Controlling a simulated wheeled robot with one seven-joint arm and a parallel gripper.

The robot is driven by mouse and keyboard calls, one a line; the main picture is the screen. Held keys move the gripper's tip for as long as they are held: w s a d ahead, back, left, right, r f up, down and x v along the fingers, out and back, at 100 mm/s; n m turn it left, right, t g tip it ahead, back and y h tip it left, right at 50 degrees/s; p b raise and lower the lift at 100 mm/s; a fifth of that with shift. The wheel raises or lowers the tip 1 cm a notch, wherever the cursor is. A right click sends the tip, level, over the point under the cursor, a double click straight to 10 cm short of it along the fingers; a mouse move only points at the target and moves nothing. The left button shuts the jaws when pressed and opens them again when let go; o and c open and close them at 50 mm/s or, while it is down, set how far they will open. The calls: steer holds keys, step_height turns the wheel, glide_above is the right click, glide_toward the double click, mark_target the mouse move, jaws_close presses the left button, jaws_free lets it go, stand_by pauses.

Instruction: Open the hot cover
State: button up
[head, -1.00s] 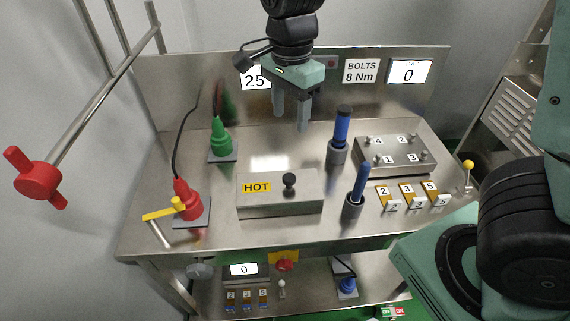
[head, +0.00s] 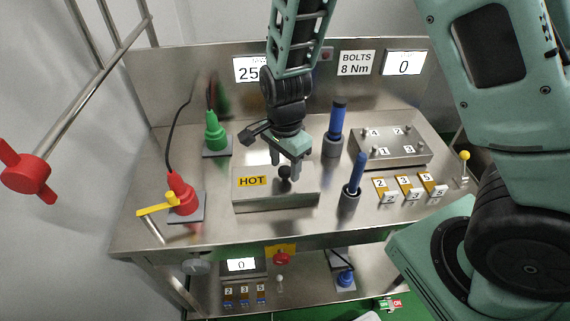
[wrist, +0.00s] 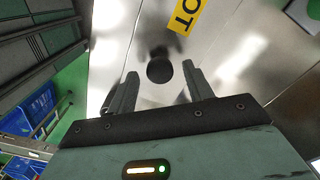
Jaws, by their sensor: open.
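The hot cover (head: 252,203) is a grey metal box lid with a yellow HOT label (head: 252,181) and a black ball knob (head: 284,174) on top. It sits closed at the middle of the steel bench. My gripper (head: 287,167) is open and points down just above the cover, with its fingers at about the knob. In the wrist view the knob (wrist: 159,71) lies between and a little beyond the two open fingertips (wrist: 160,72). I cannot tell whether a finger touches it.
Red (head: 182,194) and green (head: 214,132) connectors stand to the left. Two blue-handled tools (head: 355,177) stand in holders to the right, close to the cover. A numbered bolt plate (head: 391,152) and yellow-tagged sockets (head: 406,188) lie farther right. A red handle (head: 27,173) is at far left.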

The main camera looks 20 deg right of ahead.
steer(key=shift+f, duration=0.2)
jaws_close()
steer(key=shift+r, duration=0.1)
